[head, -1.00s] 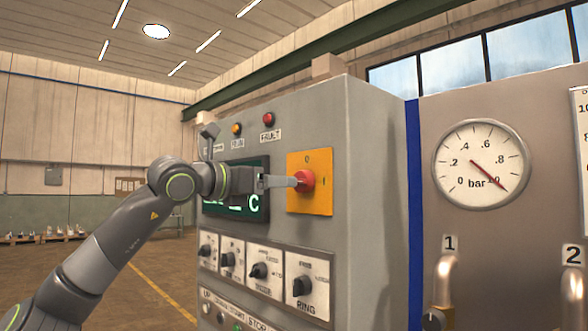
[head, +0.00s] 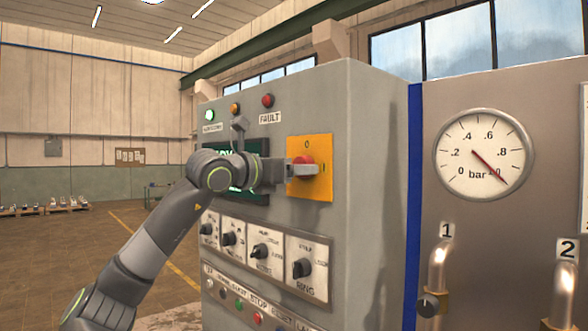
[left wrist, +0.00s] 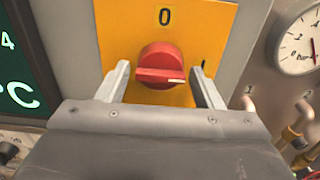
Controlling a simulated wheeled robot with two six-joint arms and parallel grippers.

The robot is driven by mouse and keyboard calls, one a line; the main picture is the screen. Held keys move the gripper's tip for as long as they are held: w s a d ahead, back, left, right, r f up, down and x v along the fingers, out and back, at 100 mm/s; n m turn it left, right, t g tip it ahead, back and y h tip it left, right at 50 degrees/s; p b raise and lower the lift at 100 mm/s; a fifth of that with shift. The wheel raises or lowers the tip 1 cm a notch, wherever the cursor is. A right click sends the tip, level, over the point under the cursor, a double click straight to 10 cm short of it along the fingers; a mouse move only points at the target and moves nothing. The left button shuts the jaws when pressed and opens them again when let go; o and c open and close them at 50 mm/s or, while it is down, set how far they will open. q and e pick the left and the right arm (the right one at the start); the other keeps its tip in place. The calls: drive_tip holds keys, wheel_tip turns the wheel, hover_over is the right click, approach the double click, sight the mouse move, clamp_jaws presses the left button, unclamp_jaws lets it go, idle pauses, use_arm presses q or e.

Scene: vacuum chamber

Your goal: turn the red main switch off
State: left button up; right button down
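The red main switch (head: 300,162) is a round knob with a grip bar on a yellow plate (head: 322,187) on the grey cabinet. In the left wrist view the red knob (left wrist: 161,60) has its bar lying level, its white mark at the right towards the I, with the 0 above. My left gripper (head: 298,172) is at the knob. In the left wrist view the left gripper (left wrist: 161,84) is open, one finger on each side of the knob with gaps between. In the head view the gripper hides part of the knob. My right gripper is out of view.
Selector knobs (head: 261,251) and a row of buttons (head: 258,317) sit below the switch. A green display (head: 248,148) is partly behind my left arm. A pressure gauge (head: 484,153) and pipes with valves (head: 437,270) are to the right.

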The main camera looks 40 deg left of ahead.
use_arm(q)
drive_tip(key=c, duration=0.8)
drive_tip(key=shift+n, duration=0.3)
drive_tip(key=n+b, duration=0.3)
drive_tip(key=n, duration=0.5)
drive_tip(key=n+b, duration=0.3)
drive_tip(key=n, duration=0.6)
drive_tip(key=shift+d+r, duration=0.1)
drive_tip(key=shift+r, duration=0.1)
drive_tip(key=shift+n, duration=0.3)
drive_tip(key=o, duration=1)
